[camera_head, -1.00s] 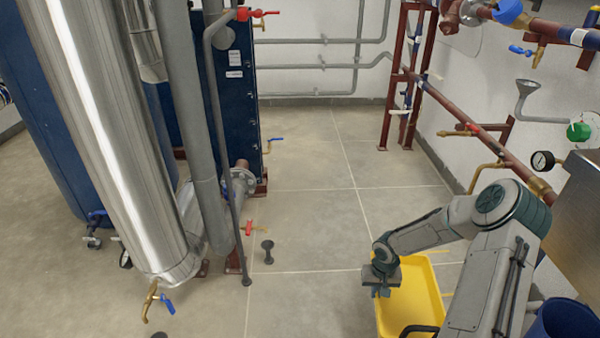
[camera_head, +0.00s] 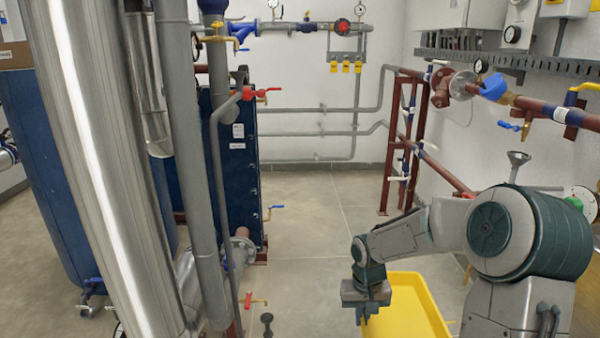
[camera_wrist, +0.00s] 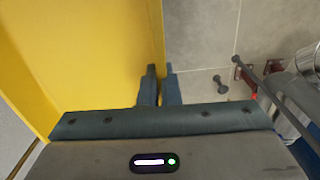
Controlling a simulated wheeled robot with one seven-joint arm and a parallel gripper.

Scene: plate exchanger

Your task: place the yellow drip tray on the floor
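The yellow drip tray (camera_head: 412,303) is at the lower right of the head view, partly cut off by the frame and partly hidden by my arm. It fills the left of the wrist view (camera_wrist: 85,55). My gripper (camera_wrist: 160,70) has one finger on each side of the tray's side rim, closed on that thin wall. In the head view my gripper (camera_head: 364,314) is at the tray's left edge. The tray appears raised above the tiled floor (camera_wrist: 205,45); the exact height cannot be told.
A gray floor-standing post (camera_head: 267,324) and the pipes of the blue plate exchanger (camera_head: 238,150) are to the left. A red pipe frame (camera_head: 398,150) and wall piping are to the right. Open floor (camera_head: 315,210) lies beyond the tray.

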